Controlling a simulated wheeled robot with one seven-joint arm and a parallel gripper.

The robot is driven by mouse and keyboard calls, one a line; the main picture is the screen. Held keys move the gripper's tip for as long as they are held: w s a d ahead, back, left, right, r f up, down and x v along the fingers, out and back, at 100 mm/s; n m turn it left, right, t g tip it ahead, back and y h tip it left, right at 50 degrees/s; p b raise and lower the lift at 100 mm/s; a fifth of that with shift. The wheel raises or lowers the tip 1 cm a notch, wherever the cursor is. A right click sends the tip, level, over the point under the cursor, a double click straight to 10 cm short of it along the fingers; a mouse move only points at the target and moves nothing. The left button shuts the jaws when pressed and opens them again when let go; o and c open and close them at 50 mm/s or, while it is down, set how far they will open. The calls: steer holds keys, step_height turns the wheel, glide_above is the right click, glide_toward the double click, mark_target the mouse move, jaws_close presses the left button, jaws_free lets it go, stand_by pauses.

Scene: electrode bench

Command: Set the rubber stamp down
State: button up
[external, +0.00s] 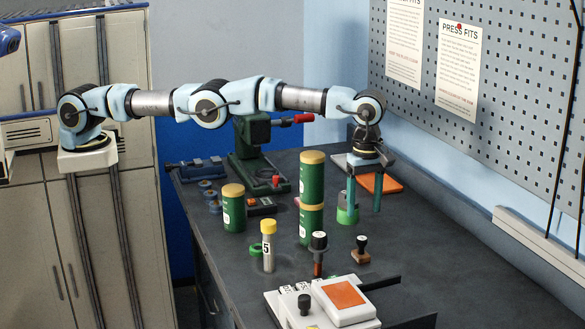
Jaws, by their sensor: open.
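The rubber stamp (361,251), with a black knob handle and a brown wooden base, stands upright on the dark bench, right of centre. My gripper (364,203) points down with its two teal fingers apart and nothing visible between them. It is farther back than the stamp and apart from it. The left finger overlaps a green round holder (347,214) in the picture; I cannot tell whether they touch.
Tall green tubes with tan lids (311,230) and a shorter one (233,210) stand to the left. A yellow-capped tube (268,248) and a dark-knobbed tool (319,262) stand nearer. A white box with an orange panel (344,297) is in front. Bare bench lies at right.

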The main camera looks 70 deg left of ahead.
steer(key=shift+r, duration=0.2)
steer(key=a+r+m, duration=0.4)
steer(key=a, duration=0.7)
steer(key=a+r+m, duration=0.4)
steer(key=a, duration=0.7)
steer(key=s+a+m, duration=0.3)
steer(key=s+a, duration=0.4)
steer(key=s, duration=0.3)
steer(key=s+a+f+m+t, duration=0.1)
steer(key=s+a+m, duration=0.3)
steer(key=s, duration=0.6)
steer(key=s+a+m, duration=0.4)
steer(key=s+a, duration=0.5)
steer(key=s, duration=0.2)
steer(key=shift+a+f+t, duration=0.25)
steer(key=shift+a+t, duration=0.05)
